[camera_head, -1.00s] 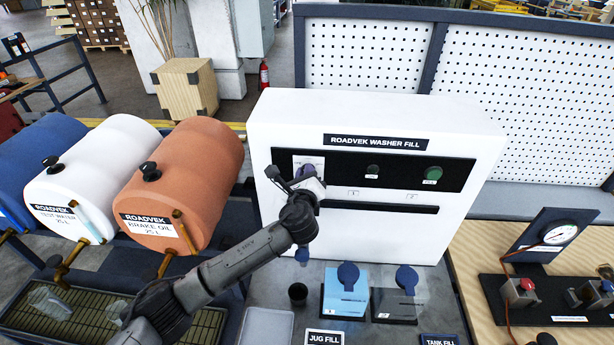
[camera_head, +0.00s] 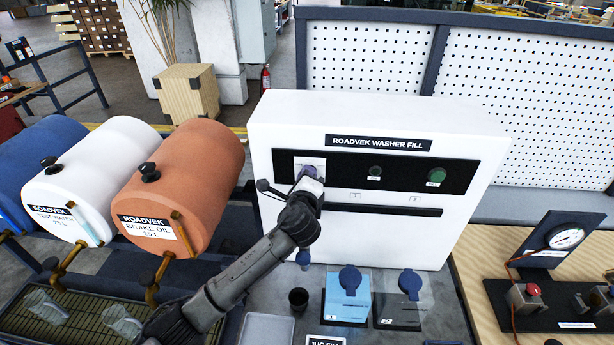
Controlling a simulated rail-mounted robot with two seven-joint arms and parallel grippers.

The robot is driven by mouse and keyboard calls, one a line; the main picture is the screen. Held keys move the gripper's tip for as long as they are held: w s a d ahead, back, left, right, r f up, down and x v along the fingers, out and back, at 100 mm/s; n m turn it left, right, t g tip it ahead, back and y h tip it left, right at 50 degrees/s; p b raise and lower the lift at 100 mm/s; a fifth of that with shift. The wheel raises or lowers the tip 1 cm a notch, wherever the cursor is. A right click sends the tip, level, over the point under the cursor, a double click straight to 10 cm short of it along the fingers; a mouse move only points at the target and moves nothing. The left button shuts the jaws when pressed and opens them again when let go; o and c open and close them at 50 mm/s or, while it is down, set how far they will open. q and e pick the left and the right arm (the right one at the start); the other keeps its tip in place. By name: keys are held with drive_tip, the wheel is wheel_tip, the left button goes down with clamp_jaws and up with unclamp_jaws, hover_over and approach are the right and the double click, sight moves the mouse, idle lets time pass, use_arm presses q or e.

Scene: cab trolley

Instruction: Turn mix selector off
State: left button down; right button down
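The white ROADVEK WASHER FILL machine (camera_head: 420,236) stands at the centre with a black control strip. At the strip's left end is a pale label plate (camera_head: 299,161) with a purple-blue selector knob (camera_head: 311,170), partly covered by my gripper. My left gripper (camera_head: 306,176) is right at this knob, in front of the plate. Its fingers are small and partly hidden, so I cannot tell whether they grip the knob. The knob's pointing direction is also unclear. My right gripper is not in view.
Below stand a dark cup (camera_head: 298,298), a blue-capped blue jug (camera_head: 336,296) and a clear tank (camera_head: 396,312). Orange and white drums (camera_head: 195,165) (camera_head: 117,150) are at the left.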

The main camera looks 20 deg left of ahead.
use_arm(q)
drive_tip(key=c, duration=1.2)
unclamp_jaws()
drive_tip(key=shift+o, duration=0.2)
drive_tip(key=b+v, duration=0.1)
drive_tip(key=v, duration=1.3)
drive_tip(key=shift+b, duration=0.35)
